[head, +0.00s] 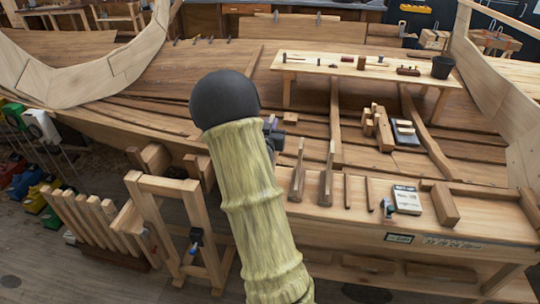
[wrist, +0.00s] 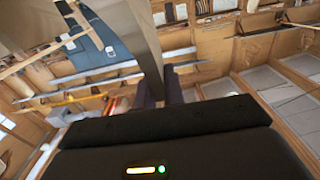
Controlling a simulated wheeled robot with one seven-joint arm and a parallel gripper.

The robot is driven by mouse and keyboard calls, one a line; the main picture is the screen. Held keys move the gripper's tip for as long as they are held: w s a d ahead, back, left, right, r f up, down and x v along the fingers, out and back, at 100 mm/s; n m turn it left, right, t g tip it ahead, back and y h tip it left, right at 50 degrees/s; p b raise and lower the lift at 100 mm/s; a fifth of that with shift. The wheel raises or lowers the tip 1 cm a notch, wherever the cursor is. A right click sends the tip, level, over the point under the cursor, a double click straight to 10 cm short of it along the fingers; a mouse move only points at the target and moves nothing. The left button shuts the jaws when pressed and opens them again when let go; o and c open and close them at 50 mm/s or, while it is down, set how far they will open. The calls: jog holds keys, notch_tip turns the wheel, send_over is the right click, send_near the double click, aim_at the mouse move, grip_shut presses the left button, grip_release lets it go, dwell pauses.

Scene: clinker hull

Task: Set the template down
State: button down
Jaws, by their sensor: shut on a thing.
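In the wrist view the dark fingers of my gripper (wrist: 159,84) are closed on a flat, plain grey-brown board, which I take to be the template (wrist: 135,35). The board runs up from between the fingers, tilted to the left, and leaves the top of the picture. Its far end is out of view. In the head view my arm with its pale green sleeve and black round joint fills the middle. The template cannot be made out there, and my gripper is hidden or not clear behind the arm.
A plank bench (head: 365,68) with small tools and a black bucket (head: 442,67) stands at the back right. A nearer wooden ledge (head: 460,222) bears a wooden block (head: 445,204) and a white box (head: 407,199). A wooden frame (head: 175,187) stands front left. Curved hull timbers rise on both sides.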

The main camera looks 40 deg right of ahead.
notch_tip(320, 180, down, 3)
jog(key=shift+w+d+f+p, duration=0.1)
jog(key=shift+w+f+p, duration=0.1)
jog(key=shift+p, duration=0.1)
jog(key=shift+s, duration=0.15)
jog(key=shift+f+p, duration=0.55)
jog(key=shift+f, duration=1.65)
jog(key=c, duration=1.5)
grip_release()
jog(key=shift+r, duration=0.2)
